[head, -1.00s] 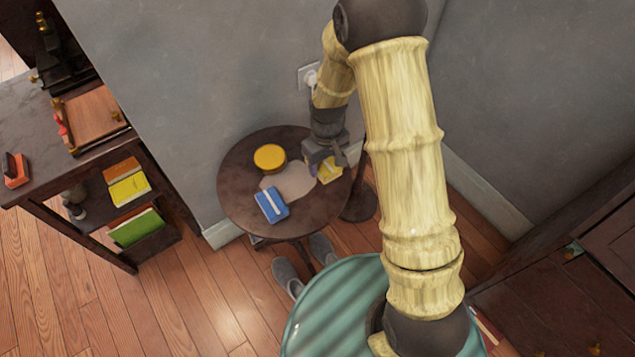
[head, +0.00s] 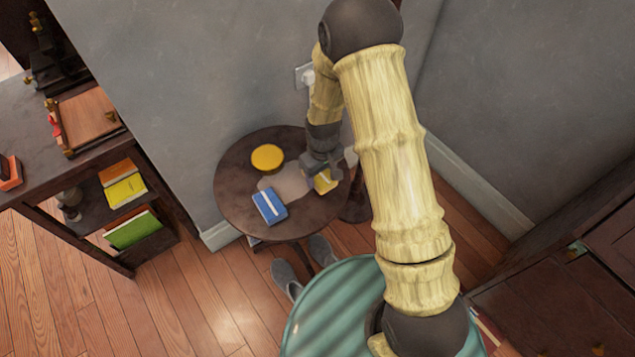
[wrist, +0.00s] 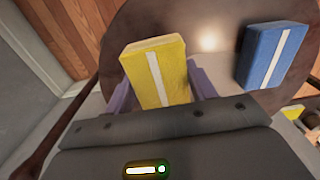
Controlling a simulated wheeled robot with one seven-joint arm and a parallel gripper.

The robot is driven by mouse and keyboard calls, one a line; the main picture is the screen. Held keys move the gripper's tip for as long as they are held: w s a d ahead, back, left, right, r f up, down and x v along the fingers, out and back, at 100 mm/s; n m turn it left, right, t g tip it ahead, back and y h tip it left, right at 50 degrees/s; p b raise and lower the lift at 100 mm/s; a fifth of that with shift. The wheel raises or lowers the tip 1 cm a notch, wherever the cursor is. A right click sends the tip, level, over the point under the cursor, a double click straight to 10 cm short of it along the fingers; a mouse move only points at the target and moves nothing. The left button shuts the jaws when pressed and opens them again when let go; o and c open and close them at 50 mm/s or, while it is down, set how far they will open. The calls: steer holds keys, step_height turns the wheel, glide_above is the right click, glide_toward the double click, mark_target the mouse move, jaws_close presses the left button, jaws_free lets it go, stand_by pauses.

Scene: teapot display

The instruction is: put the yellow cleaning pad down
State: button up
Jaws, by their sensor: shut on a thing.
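The yellow cleaning pad (head: 326,181) is a small block with a white stripe, at the right part of the round dark table (head: 235,200). My gripper (head: 322,172) is shut on it. In the wrist view the pad (wrist: 173,62) sits between the two purple-grey fingers (wrist: 158,88), with the table top behind it. I cannot tell whether its underside touches the table. The lower part of the pad is hidden by the gripper body. A blue pad (head: 270,206) with a white stripe lies on the table to the left, apart from the yellow one.
A round yellow tin (head: 267,157) stands towards the back of the table. A pale patch (head: 285,184) lies in the middle. Grey slippers (head: 285,277) are on the floor below. A shelf with books (head: 132,228) stands left, and the grey wall (head: 230,70) is behind.

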mark_target(321, 182)
steer(key=shift+f, duration=1.8)
steer(key=shift+f+b, duration=0.2)
steer(key=shift+b, duration=0.15)
steer(key=o, duration=1)
